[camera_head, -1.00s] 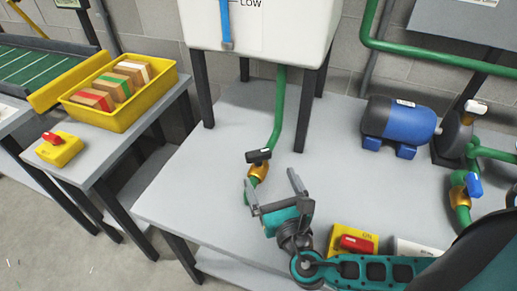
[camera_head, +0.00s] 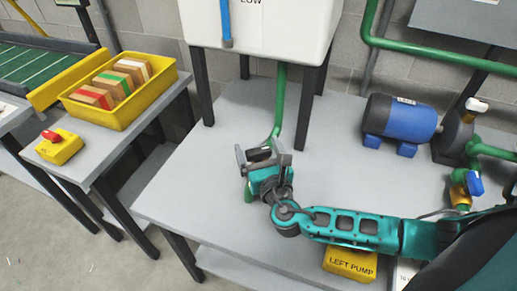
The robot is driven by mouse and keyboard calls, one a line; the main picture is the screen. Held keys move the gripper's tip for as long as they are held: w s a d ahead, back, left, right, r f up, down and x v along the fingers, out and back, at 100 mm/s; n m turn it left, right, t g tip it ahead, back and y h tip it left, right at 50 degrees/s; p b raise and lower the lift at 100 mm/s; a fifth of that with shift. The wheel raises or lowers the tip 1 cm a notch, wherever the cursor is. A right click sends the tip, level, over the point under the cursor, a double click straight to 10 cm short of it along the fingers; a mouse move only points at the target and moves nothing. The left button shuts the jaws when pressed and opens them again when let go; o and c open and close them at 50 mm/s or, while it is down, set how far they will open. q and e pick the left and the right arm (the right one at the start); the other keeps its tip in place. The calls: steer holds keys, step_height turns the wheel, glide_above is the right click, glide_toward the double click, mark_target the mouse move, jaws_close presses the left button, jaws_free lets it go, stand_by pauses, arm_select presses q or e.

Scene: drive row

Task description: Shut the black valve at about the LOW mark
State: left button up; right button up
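The black valve (camera_head: 259,154) sits low on the green pipe (camera_head: 281,100) that comes down from the white tank (camera_head: 285,30). Its black handle shows between the fingers of my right gripper (camera_head: 262,153). The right gripper is open, with one finger on each side of the handle; I cannot tell whether either touches it. The gripper hides the valve's body and most of the lower pipe. The blue level strip (camera_head: 225,20) on the tank front ends below the LOW mark (camera_head: 251,2), which is cut by the top edge. My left gripper is not in view.
A yellow LEFT PUMP box (camera_head: 350,264) is partly under my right arm. A blue motor (camera_head: 400,121) and a blue-handled valve (camera_head: 474,183) stand at the right. A yellow crate (camera_head: 128,117) of blocks and a red-knobbed yellow box (camera_head: 59,148) are on the left table.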

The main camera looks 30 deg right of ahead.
steer(key=c, duration=0.8)
steer(key=shift+m+h, duration=0.3)
steer(key=shift+h, duration=0.1)
steer(key=m+g+h+p, duration=0.1)
steer(key=m+h, duration=0.1)
steer(key=h, duration=0.1)
steer(key=shift+a+r+h, duration=0.1)
steer(key=shift+h, duration=0.2)
steer(key=m+g+h, duration=0.2)
steer(key=h, duration=0.1)
steer(key=shift+m+p, duration=0.35)
steer(key=shift+m, duration=0.05)
steer(key=shift+m+g+h, duration=1.1)
steer(key=shift+g+h, duration=0.3)
steer(key=o, duration=1)
steer(key=shift+c, duration=0.2)
